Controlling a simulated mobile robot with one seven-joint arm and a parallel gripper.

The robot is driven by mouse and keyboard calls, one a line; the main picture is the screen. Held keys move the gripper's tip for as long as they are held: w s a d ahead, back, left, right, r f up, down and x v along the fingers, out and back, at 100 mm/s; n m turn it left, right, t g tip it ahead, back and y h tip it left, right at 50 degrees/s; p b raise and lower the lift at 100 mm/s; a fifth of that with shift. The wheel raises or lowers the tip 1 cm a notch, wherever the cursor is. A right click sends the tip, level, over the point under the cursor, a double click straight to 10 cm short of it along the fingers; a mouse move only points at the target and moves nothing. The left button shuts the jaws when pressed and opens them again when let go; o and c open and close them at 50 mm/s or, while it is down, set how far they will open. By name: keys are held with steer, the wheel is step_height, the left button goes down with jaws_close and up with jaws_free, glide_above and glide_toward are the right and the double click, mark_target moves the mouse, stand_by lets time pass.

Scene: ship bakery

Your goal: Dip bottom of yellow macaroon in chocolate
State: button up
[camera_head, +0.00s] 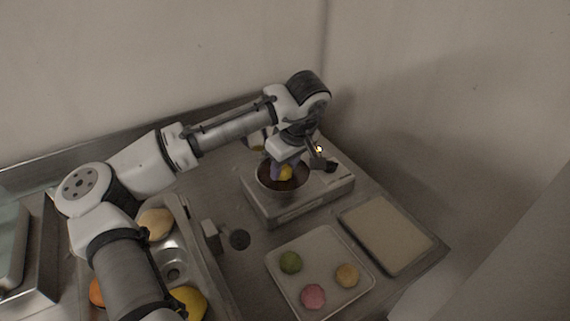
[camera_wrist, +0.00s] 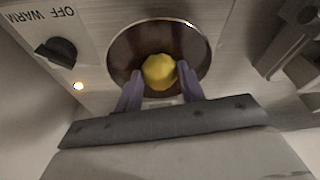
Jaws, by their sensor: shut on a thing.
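The yellow macaroon (camera_wrist: 159,71) is between the two purple fingers of my gripper (camera_wrist: 160,88), which is shut on it. It shows over the bowl of dark chocolate (camera_wrist: 125,50) in the wrist view. In the head view the macaroon (camera_head: 286,172) is at the mouth of the chocolate bowl (camera_head: 262,185), with my gripper (camera_head: 284,168) above it. The bowl sits in a warmer (camera_head: 300,207). I cannot tell whether the macaroon's underside touches the chocolate.
The warmer has a knob (camera_wrist: 56,52) and a lit lamp (camera_wrist: 79,86). A tray (camera_head: 284,262) with green, pink and tan macaroons stands in front. A flat, empty-looking tray (camera_head: 385,235) lies to its right. A metal pan (camera_head: 172,240) holding round items is at left.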

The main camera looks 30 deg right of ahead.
steer(key=shift+f, duration=0.6)
steer(key=shift+r, duration=0.1)
stand_by(1.0)
steer(key=shift+r+p, duration=1.3)
steer(key=shift+r, duration=0.4)
steer(key=shift+r+p, duration=1.65)
steer(key=shift+r, duration=1.35)
